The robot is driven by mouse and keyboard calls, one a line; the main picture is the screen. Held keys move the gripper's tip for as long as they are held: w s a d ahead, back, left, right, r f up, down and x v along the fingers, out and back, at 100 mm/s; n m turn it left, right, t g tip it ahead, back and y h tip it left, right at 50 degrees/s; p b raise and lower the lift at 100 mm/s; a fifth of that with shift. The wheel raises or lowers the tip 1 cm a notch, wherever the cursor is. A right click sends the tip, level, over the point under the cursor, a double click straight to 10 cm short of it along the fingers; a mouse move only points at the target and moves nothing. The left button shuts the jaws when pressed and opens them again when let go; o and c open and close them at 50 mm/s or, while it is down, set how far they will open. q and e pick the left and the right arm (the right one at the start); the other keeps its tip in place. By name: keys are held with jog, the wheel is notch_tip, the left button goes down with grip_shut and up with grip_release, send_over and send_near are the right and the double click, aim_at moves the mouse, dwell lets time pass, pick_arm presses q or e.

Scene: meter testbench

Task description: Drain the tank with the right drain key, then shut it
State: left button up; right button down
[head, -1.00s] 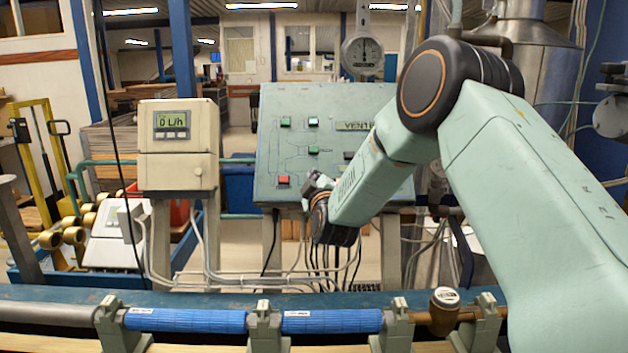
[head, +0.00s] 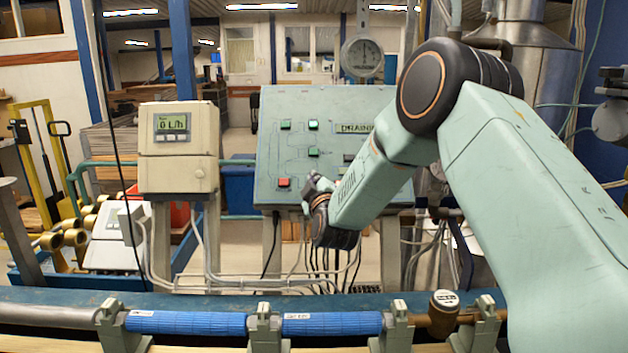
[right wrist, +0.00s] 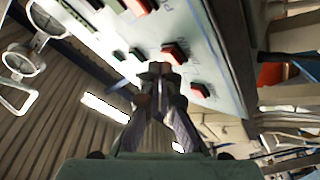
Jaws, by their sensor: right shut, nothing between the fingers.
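The sloped control panel (head: 268,105) stands in the middle of the head view. It bears green keys at the upper left (head: 285,124) and upper middle (head: 313,125), another green key (head: 313,152) below, and a red key (head: 284,182) at the lower left. The upper middle green key looks lit. The panel's display (head: 352,128) reads "DRAIN…", its end hidden by my right arm. My right gripper (head: 312,182) is shut and empty close to the panel's lower part. In the right wrist view its fingertips (right wrist: 160,72) appear beside a red key (right wrist: 176,51); contact is unclear. My left gripper is out of view.
A beige meter box (head: 178,172) left of the panel reads 0 L/h. A round dial gauge (head: 362,56) hangs behind the panel. A pipe with blue sections (head: 186,322) runs along the front rail in clamps. My right arm covers the panel's right side.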

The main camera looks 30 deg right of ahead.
jog(key=shift+s+a+r, duration=0.15)
jog(key=shift+s+r, duration=0.1)
jog(key=shift+r, duration=0.05)
jog(key=shift+s+a+r+p, duration=0.5)
jog(key=shift+s+r+p, duration=0.35)
jog(key=shift+p, duration=0.25)
jog(key=shift+s+a+r+p, duration=0.45)
jog(key=shift+s+r+p, duration=0.35)
jog(key=shift+p, duration=0.25)
jog(key=shift+s+a+r+p, duration=0.3)
jog(key=shift+s+r+p, duration=0.1)
jog(key=shift+r+p, duration=0.15)
dwell(5.0)
